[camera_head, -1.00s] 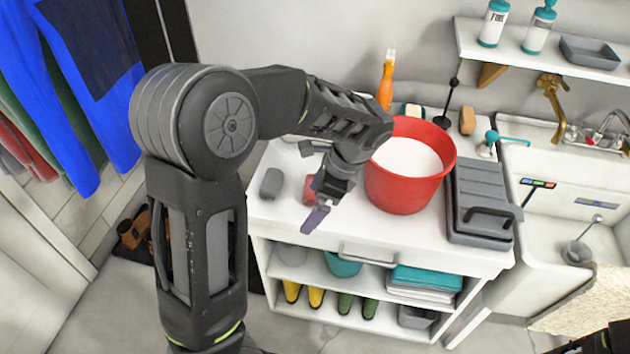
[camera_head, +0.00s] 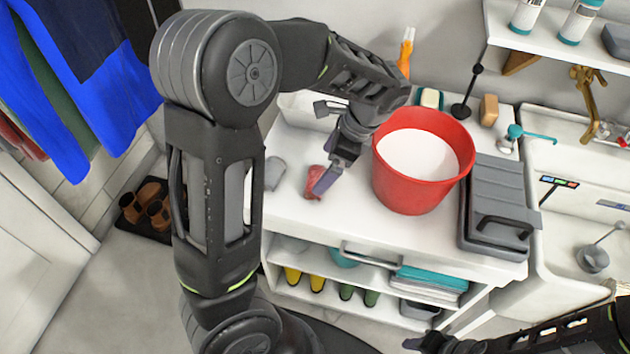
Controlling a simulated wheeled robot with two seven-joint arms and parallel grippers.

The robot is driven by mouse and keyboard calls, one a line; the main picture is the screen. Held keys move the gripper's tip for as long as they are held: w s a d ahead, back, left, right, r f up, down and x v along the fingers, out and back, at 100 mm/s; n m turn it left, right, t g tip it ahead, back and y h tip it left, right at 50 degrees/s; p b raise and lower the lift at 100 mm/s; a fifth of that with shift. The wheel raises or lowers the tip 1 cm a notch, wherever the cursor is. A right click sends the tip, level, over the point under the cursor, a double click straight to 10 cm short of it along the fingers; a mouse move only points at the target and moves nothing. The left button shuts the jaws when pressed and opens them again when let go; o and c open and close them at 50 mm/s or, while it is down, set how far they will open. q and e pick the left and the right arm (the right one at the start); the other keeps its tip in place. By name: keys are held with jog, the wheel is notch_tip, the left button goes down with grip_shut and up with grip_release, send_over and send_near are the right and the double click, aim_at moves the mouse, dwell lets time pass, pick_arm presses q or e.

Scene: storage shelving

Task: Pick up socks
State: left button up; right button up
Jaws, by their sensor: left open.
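A small red bundle (camera_head: 314,178), which looks like a rolled sock, lies on the white cabinet top left of the bucket. A grey bundle (camera_head: 274,173) of similar size lies to its left. My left gripper (camera_head: 325,146) is open, over the cabinet top beside the red bundle. One finger overlaps part of the red bundle in the picture; I cannot tell whether they touch. My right gripper (camera_head: 430,342) shows only in part at the bottom edge, low and right of the cabinet, and its jaws are unclear.
A red bucket (camera_head: 380,185) with white contents stands close right of my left gripper. A grey case (camera_head: 497,195) and a sink (camera_head: 560,240) lie further right. Shelves below hold boots and folded towels (camera_head: 430,280). The front strip of the cabinet top is clear.

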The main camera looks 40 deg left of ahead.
aim_at(316, 179)
pick_arm(q)
jog(key=shift+x, duration=0.95)
jog(key=x, duration=0.5)
jog(key=shift+f, duration=0.1)
jog(key=shift+c, duration=0.4)
jog(key=c, duration=1.2)
